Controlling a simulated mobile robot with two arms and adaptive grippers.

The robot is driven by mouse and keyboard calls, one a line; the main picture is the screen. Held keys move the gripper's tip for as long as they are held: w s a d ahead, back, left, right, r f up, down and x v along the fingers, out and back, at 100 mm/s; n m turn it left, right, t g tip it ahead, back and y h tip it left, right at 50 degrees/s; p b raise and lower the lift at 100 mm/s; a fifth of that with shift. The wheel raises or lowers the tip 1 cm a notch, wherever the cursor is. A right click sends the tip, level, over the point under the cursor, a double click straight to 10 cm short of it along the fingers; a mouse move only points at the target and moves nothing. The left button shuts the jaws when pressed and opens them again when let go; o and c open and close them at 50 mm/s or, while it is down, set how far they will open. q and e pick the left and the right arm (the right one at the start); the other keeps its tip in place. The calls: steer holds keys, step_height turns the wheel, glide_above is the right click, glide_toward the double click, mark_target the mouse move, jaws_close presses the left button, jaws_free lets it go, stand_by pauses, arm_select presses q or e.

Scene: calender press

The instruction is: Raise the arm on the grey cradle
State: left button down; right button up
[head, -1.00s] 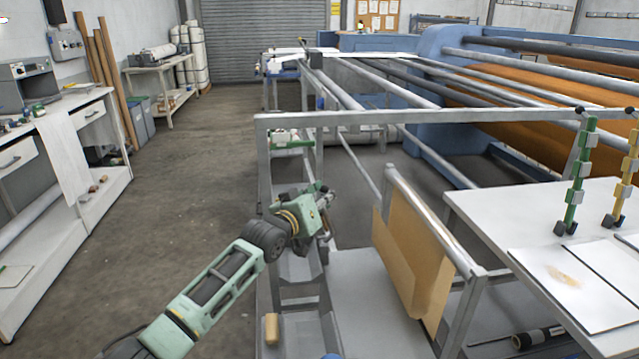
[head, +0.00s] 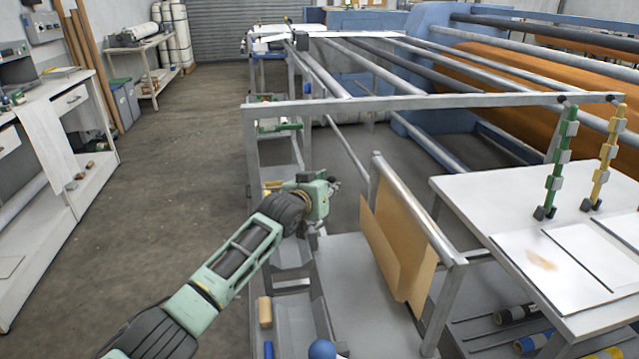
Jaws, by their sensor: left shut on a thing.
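My left gripper (head: 333,185) reaches in over a long grey frame with trough-like sections (head: 278,344), which looks like the grey cradle. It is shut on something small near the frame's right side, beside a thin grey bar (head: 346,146). My green wrist hides most of the fingers and what they hold, so I cannot tell whether it is the cradle's arm. My right gripper is out of view.
A brown sheet (head: 397,245) hangs from a grey rail right of my gripper. The left floor is clear.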

arm_select(q)
steer(key=shift+s+d+r+m, duration=0.1)
steer(key=shift+d+m, duration=0.05)
steer(key=shift+d, duration=0.55)
steer(key=shift+s+d+r+m, duration=0.1)
steer(key=shift+d+m, duration=0.05)
steer(key=shift+d, duration=0.5)
steer(key=shift+f, duration=0.15)
steer(key=c, duration=2)
jaws_free()
steer(key=shift+o, duration=0.8)
steer(key=shift+s+d, duration=0.1)
steer(key=shift+d, duration=0.2)
steer(key=shift+r, duration=0.25)
steer(key=shift+a+r, duration=0.15)
steer(key=shift+a, duration=0.05)
steer(key=v, duration=1.1)
steer(key=shift+s+a+f+g, duration=0.25)
steer(key=shift+s+a+g, duration=0.05)
steer(key=shift+a, duration=0.2)
